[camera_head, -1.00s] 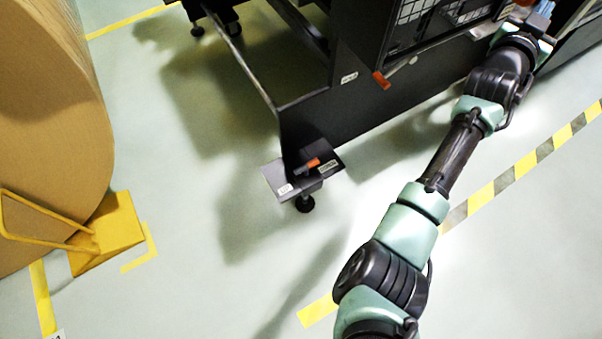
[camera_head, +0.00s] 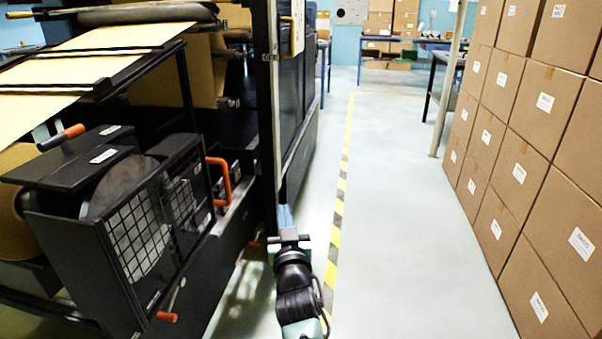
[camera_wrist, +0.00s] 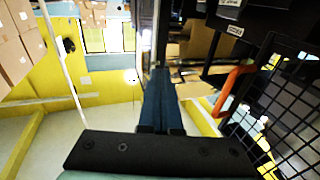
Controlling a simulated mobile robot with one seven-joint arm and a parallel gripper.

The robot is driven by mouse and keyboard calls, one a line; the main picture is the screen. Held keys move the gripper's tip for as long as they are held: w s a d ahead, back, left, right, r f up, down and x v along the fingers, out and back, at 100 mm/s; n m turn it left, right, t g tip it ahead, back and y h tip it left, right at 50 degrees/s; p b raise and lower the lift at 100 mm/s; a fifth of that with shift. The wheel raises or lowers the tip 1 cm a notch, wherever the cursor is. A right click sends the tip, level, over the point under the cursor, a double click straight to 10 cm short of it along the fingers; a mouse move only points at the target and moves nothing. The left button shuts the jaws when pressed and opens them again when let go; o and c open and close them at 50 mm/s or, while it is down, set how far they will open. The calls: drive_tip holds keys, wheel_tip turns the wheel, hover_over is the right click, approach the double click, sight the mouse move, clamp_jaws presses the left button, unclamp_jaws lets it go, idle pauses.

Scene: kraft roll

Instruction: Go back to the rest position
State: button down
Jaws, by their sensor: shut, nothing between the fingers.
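My gripper (camera_head: 286,217) shows at the lower middle of the head view, at the end of my arm. It points away down the aisle, beside the right side of the large black machine (camera_head: 75,230). In the wrist view my gripper (camera_wrist: 162,85) has its blue fingers together, with nothing between them. The orange handle (camera_head: 222,182) on the machine's mesh guard is left of my gripper in the head view, apart from it. The same orange handle (camera_wrist: 232,85) shows right of the fingers in the wrist view.
Stacked cardboard boxes (camera_head: 520,170) form a wall on the right. A yellow and black floor stripe (camera_head: 335,235) runs just right of my arm. The aisle floor (camera_head: 410,220) between is clear. Blue tables (camera_head: 400,42) stand at the back.

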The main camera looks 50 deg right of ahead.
drive_tip(key=shift+s+d+f+p, duration=0.15)
drive_tip(key=shift+s+p, duration=0.1)
drive_tip(key=shift+s, duration=0.3)
drive_tip(key=shift+s+d+r+p, duration=0.15)
drive_tip(key=shift+s+p, duration=0.1)
drive_tip(key=shift+s, duration=0.25)
drive_tip(key=shift+s+d+f+p, duration=0.15)
drive_tip(key=shift+s+p, duration=0.1)
drive_tip(key=shift+s, duration=0.3)
drive_tip(key=w+a+r+n+t+y, duration=0.2)
drive_tip(key=w+a+r+t, duration=0.2)
drive_tip(key=a+r, duration=0.95)
drive_tip(key=w+a+r+n+t+y, duration=0.2)
drive_tip(key=w+a+r+t, duration=0.15)
drive_tip(key=a+r, duration=1)
drive_tip(key=s+a+r+n+t+y, duration=0.5)
drive_tip(key=s+a+r+t+y, duration=0.3)
drive_tip(key=s+a+r, duration=1)
wheel_tip(320, 180, up, 36)
drive_tip(key=w+a+g+y+p, duration=0.1)
drive_tip(key=w+a+p, duration=0.1)
drive_tip(key=p, duration=3.3)
drive_tip(key=shift+a+r, duration=0.15)
drive_tip(key=shift+a, duration=0.05)
